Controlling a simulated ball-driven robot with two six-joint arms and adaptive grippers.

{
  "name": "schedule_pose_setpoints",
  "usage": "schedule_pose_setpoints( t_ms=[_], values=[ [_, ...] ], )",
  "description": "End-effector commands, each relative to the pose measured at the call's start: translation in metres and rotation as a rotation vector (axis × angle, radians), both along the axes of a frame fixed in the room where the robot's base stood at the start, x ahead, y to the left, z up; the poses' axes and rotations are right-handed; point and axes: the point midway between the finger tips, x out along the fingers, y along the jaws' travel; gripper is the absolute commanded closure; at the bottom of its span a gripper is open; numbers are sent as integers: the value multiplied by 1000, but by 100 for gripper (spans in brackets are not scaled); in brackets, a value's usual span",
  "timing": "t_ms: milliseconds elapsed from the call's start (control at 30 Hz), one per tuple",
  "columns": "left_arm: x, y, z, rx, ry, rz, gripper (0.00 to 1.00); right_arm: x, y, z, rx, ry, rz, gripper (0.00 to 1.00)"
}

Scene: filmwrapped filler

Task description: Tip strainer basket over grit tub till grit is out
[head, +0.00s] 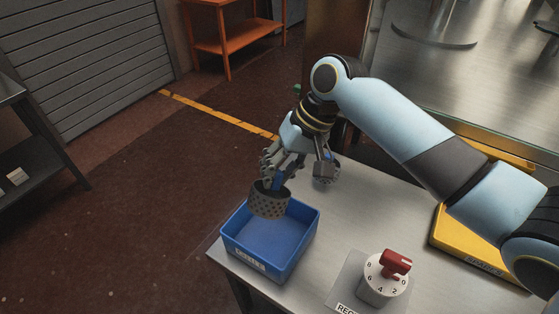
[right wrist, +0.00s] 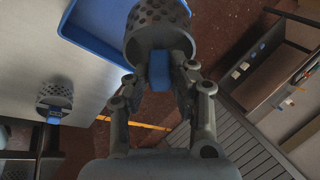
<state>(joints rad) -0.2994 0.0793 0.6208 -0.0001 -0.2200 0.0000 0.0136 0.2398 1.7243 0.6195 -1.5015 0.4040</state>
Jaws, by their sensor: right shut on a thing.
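My right gripper (head: 280,172) is shut on the blue handle (right wrist: 160,72) of a grey perforated strainer basket (head: 268,203). The basket is held over the back part of the blue tub (head: 301,243), roughly upright, with its dark opening facing up. No grit can be made out inside it. The tub stands at the table's left corner with a white label on its front; its visible floor looks bare blue. In the right wrist view the basket (right wrist: 157,25) shows beyond the fingers, beside the tub's edge (right wrist: 98,38). My left gripper is not in view.
A second perforated basket (head: 327,171) with a blue handle stands behind on the grey table (head: 345,218). A white dial with a red handle (head: 396,262) is at the front right. A yellow tray (head: 462,245) lies at the right under my arm.

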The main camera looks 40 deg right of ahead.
Motion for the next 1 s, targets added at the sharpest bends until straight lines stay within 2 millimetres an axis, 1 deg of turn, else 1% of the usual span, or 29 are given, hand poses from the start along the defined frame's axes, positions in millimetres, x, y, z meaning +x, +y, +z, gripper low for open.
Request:
schedule_pose_setpoints(
  t_ms=[33,167,233,533,733,1000],
  values=[
    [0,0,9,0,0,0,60,-1,4,6,-25,-13,0,100],
    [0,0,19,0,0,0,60,-3,10,7,-124,-55,0,100],
    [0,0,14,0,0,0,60,-4,14,4,-191,-84,-1,100],
    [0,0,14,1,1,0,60,-9,23,7,-420,-176,-1,100],
    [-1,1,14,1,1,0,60,-10,24,8,-484,-202,0,100],
    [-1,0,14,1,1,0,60,-10,24,8,-493,-205,0,100]
  ],
)
